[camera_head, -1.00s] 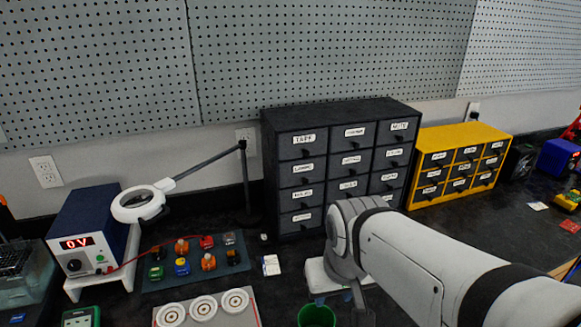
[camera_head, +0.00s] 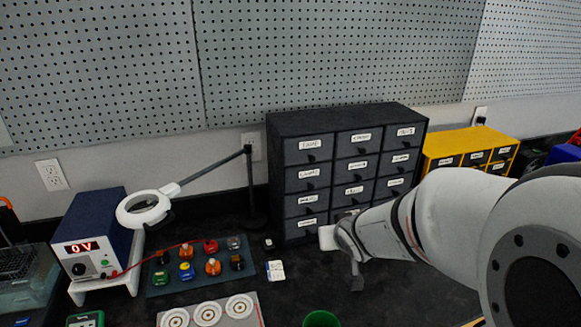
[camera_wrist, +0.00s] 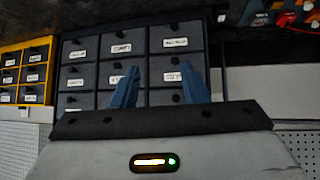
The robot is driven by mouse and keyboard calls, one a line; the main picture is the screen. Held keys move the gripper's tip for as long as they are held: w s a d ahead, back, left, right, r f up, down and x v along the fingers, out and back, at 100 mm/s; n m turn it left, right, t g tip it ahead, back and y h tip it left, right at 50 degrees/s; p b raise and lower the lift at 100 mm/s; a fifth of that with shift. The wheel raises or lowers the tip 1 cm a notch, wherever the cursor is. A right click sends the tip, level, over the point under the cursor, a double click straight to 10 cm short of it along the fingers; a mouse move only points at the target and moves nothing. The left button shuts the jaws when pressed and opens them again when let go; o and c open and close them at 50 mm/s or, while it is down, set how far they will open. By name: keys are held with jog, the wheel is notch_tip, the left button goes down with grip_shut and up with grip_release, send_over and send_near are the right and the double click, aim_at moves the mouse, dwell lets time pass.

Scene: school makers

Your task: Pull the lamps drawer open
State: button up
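The dark drawer cabinet (camera_head: 345,115) stands against the back wall with all visible drawers shut. The lamps drawer seems to be the left-column one, second from the top (camera_head: 309,178), but its label is too blurred to read surely. My gripper (camera_wrist: 159,72) is open and empty in the wrist view, its two blue fingers apart and pointing at the cabinet front, which appears upside down there. The fingertips overlap the middle and right columns in that picture; contact cannot be told. In the head view my gripper is low before the cabinet, fingers mostly hidden.
A yellow drawer cabinet (camera_head: 470,146) stands right of the dark one. A ring magnifier lamp (camera_head: 145,208), a power supply (camera_head: 90,230) and a board of coloured parts (camera_head: 160,290) are to the left. A green cup (camera_head: 321,319) is near the front.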

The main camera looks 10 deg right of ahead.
aim_at(312, 188)
jog(key=w+t+y+p, duration=0.1)
jog(key=w+t, duration=0.1)
jog(key=w, duration=0.4)
jog(key=w+a+n+t+y+p, duration=0.1)
jog(key=w+t, duration=0.2)
jog(key=w, duration=0.3)
jog(key=w+a+t+y+p, duration=0.1)
jog(key=w+t, duration=0.2)
jog(key=w, duration=0.3)
jog(key=shift+w+a+n+y, duration=0.1)
jog(key=shift+a+n+y, duration=0.1)
jog(key=shift+n+y, duration=0.15)
grip_shut()
